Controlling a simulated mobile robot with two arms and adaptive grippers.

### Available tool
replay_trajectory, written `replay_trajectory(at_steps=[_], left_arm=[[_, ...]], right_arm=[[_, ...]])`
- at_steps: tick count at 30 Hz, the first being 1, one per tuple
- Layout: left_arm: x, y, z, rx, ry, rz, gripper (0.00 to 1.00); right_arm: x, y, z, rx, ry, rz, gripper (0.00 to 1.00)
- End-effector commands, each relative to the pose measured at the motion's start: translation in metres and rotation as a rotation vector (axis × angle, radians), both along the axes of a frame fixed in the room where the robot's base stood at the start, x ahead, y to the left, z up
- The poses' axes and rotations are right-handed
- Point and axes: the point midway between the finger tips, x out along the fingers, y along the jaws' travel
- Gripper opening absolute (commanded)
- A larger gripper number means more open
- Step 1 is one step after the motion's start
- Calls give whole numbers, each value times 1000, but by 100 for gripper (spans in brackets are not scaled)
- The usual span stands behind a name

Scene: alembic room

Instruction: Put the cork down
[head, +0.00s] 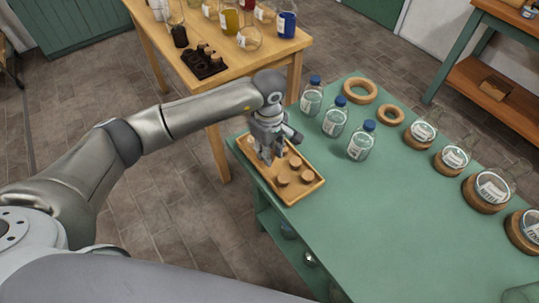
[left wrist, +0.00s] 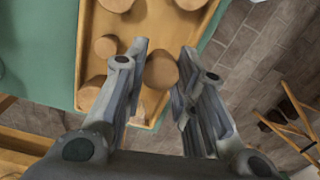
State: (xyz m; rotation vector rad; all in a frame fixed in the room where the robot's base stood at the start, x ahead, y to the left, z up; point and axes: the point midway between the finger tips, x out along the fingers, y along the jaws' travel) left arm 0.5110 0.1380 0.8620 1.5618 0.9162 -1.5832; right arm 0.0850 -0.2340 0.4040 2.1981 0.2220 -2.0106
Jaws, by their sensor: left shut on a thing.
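My left gripper (head: 268,160) points down over the far left part of the wooden tray (head: 301,195) on the green table. In the left wrist view the left gripper (left wrist: 163,50) has its fingers on both sides of a round cork (left wrist: 161,70) and is shut on it. This cork is over the tray; I cannot tell whether it touches the tray floor. Other corks stand in the tray, among them one nearest the front corner (head: 307,177), one left of that (head: 282,180), and one behind (head: 295,162). In the wrist view, corks (left wrist: 106,46) and (left wrist: 91,92) are left of the held one.
Blue-capped bottles (head: 335,118) stand just right of the tray. Cork rings (head: 359,91) and round flasks on rings (head: 487,190) line the table's far side. The green table's middle (head: 390,220) is clear. A wooden table (head: 170,50) with bottles and a dark rack stands behind.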

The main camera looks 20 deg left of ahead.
Motion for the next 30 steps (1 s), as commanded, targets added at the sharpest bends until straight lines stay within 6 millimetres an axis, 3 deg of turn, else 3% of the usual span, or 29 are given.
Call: replay_trajectory(at_steps=[5, 17, 18, 21, 22, 30], left_arm=[[-2, -1, -26, -1, 4, 0, 0], [-1, 0, -33, 0, 2, -1, 0], [-1, 0, -30, 0, 2, -1, 31], [-2, 0, -30, 0, 2, -1, 43], [-2, 0, -30, 0, 2, -1, 47], [-2, 0, -30, 0, 2, 0, 47]], right_arm=[[0, -3, 5, -4, -1, 2, 66], [1, -4, -2, -4, -2, 2, 66], [1, -4, 0, -4, -2, 2, 66], [2, -3, 1, -4, -3, 2, 66], [2, -3, 1, -4, -3, 2, 66], [2, -3, 1, -3, -4, 2, 66]])
